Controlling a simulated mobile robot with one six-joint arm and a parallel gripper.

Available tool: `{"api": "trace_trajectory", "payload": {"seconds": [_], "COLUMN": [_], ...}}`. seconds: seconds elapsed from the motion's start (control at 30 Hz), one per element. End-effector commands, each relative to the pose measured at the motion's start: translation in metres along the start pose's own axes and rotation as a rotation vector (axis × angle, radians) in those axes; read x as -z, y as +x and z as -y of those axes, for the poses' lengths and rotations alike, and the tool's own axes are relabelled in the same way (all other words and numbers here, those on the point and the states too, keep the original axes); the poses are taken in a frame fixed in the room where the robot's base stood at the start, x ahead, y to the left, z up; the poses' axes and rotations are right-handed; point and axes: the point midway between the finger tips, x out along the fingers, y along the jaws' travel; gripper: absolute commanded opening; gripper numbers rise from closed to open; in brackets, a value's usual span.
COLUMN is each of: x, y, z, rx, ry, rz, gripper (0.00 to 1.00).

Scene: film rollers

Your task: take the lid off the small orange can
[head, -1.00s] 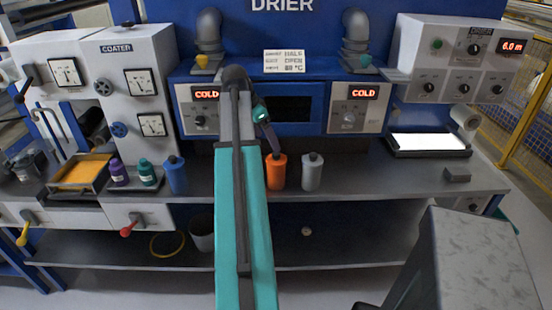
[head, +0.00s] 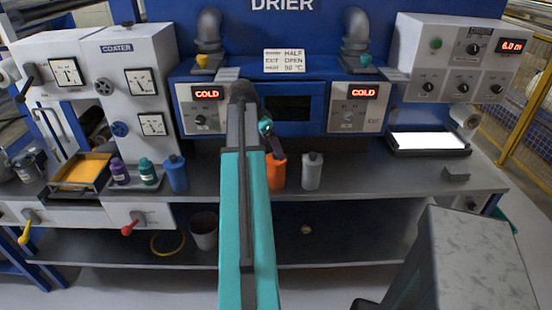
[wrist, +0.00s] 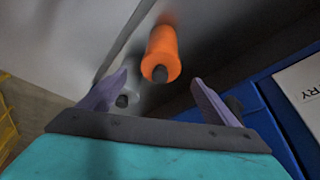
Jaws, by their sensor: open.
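The small orange can (head: 276,176) stands upright on the grey bench, right of my arm in the head view. Its dark lid is mostly hidden there by my gripper (head: 275,153). In the wrist view the orange can (wrist: 162,48) lies beyond and between my open purple fingers, with its dark round lid (wrist: 160,73) facing the camera. The fingers are apart from the lid and hold nothing.
A grey can (head: 312,172) stands close right of the orange one. A blue can (head: 175,174) and the purple (head: 119,172) and teal (head: 147,172) bottles stand to the left. The blue drier front (head: 292,130) rises behind.

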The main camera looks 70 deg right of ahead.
Motion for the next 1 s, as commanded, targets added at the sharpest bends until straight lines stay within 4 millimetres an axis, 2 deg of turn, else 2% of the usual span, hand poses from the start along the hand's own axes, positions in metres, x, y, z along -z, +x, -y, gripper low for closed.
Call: {"api": "trace_trajectory", "payload": {"seconds": [0.53, 1.0], "x": [0.004, 0.004], "y": [0.044, 0.048], "z": [0.0, 0.0], "rx": [-0.001, 0.001], "ry": [0.0, 0.0], "rz": [0.001, 0.0], "gripper": [0.83, 0.83]}}
